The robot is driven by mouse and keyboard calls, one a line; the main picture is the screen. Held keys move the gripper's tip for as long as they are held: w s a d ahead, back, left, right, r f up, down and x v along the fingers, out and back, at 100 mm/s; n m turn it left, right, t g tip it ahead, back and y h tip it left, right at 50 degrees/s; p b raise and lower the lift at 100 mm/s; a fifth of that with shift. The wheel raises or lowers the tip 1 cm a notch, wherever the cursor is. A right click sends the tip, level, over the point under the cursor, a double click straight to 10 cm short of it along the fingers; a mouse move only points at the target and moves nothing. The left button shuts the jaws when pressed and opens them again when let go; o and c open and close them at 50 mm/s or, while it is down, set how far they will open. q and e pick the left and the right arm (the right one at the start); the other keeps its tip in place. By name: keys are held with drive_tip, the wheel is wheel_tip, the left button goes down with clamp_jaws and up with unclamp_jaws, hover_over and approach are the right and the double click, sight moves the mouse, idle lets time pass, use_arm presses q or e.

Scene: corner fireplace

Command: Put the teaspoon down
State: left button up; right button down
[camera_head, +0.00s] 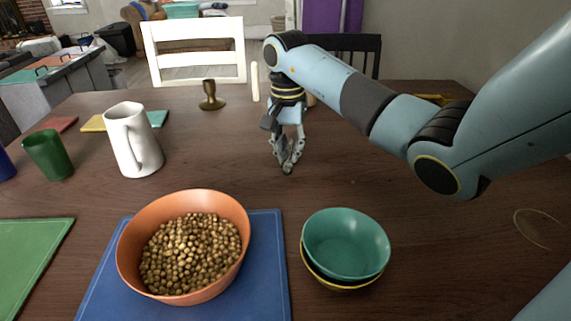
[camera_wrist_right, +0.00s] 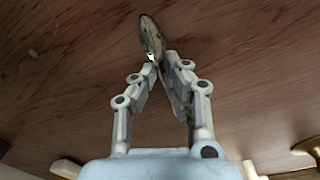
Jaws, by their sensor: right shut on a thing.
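My right gripper (camera_head: 287,160) points down over the far middle of the dark wooden table (camera_head: 220,150). In the right wrist view the fingers (camera_wrist_right: 162,66) are closed on the teaspoon (camera_wrist_right: 151,36), whose dark, shiny end sticks out past the fingertips. The wood grain of the table fills the background there. I cannot tell whether the spoon touches the table. In the head view the spoon is too small to make out between the fingertips. My left gripper is not in view.
An orange bowl (camera_head: 128,262) of round brown pieces sits on a blue mat (camera_head: 270,270). A teal bowl (camera_head: 345,240) is stacked in a yellow one to its right. A white pitcher (camera_head: 130,140), green cup (camera_head: 48,155) and brass holder (camera_head: 211,98) stand left. Table around the gripper is clear.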

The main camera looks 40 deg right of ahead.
drive_tip(key=shift+r, duration=0.1)
idle(0.3)
wheel_tip(320, 180, up, 4)
drive_tip(key=shift+s+d+r, duration=0.1)
drive_tip(key=shift+s+r, duration=0.05)
drive_tip(key=s+d+r+p, duration=0.1)
drive_tip(key=s+d+r, duration=0.2)
drive_tip(key=s+r, duration=0.3)
drive_tip(key=s, duration=0.4)
drive_tip(key=shift+s+d+r+p, duration=0.25)
drive_tip(key=shift+s+d+p, duration=0.05)
drive_tip(key=shift+d+p, duration=0.05)
drive_tip(key=shift+s+d+r+n, duration=0.1)
drive_tip(key=shift+s+d+n, duration=0.55)
drive_tip(key=shift+s+d, duration=0.4)
drive_tip(key=shift+s+d+r+n, duration=0.1)
drive_tip(key=shift+s+d+n, duration=0.55)
drive_tip(key=shift+s+d, duration=0.4)
